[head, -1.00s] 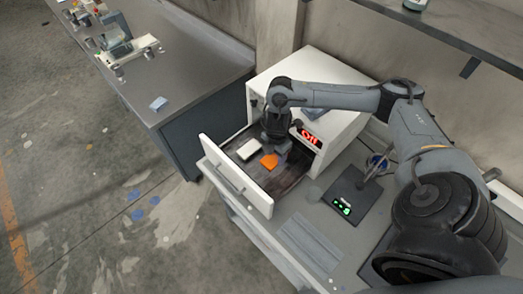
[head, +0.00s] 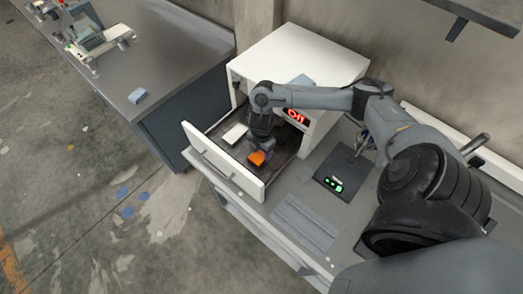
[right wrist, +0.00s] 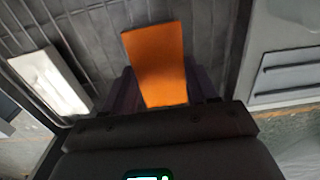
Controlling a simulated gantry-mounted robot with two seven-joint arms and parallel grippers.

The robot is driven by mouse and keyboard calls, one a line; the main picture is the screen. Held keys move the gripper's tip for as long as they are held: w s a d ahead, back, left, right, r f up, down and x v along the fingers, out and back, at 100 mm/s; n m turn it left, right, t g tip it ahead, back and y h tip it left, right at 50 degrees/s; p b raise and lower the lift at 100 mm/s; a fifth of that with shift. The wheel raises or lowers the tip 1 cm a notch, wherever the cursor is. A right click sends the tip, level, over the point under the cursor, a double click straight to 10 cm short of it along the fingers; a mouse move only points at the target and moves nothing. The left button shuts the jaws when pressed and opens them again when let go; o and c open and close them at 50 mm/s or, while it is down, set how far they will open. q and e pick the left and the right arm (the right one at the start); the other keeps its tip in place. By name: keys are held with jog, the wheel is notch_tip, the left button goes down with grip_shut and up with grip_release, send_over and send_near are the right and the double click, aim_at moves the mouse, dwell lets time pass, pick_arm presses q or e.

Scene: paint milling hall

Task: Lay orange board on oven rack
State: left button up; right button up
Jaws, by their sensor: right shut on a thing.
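The orange board (head: 257,157) is in the pulled-out oven drawer, near its front. My right gripper (head: 261,147) reaches down into the drawer and is shut on the board. In the right wrist view the orange board (right wrist: 157,62) sticks out from between the fingers, above the dark barred rack (right wrist: 95,22). The rack (head: 283,140) shows as a dark drawer floor in the head view. I cannot tell whether the board touches it. My left gripper is not in view.
A white board (head: 235,133) lies on the rack's left part; it also shows in the right wrist view (right wrist: 50,82). The white oven (head: 310,60) has a red "Off" display. A dark scale (head: 343,178) with green digits stands right of the drawer.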

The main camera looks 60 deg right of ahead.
aim_at(262, 153)
jog(key=shift+f, duration=0.1)
jog(key=o, duration=1.1)
jog(key=shift+c, duration=0.2)
notch_tip(262, 153, up, 12)
jog(key=p, duration=0.4)
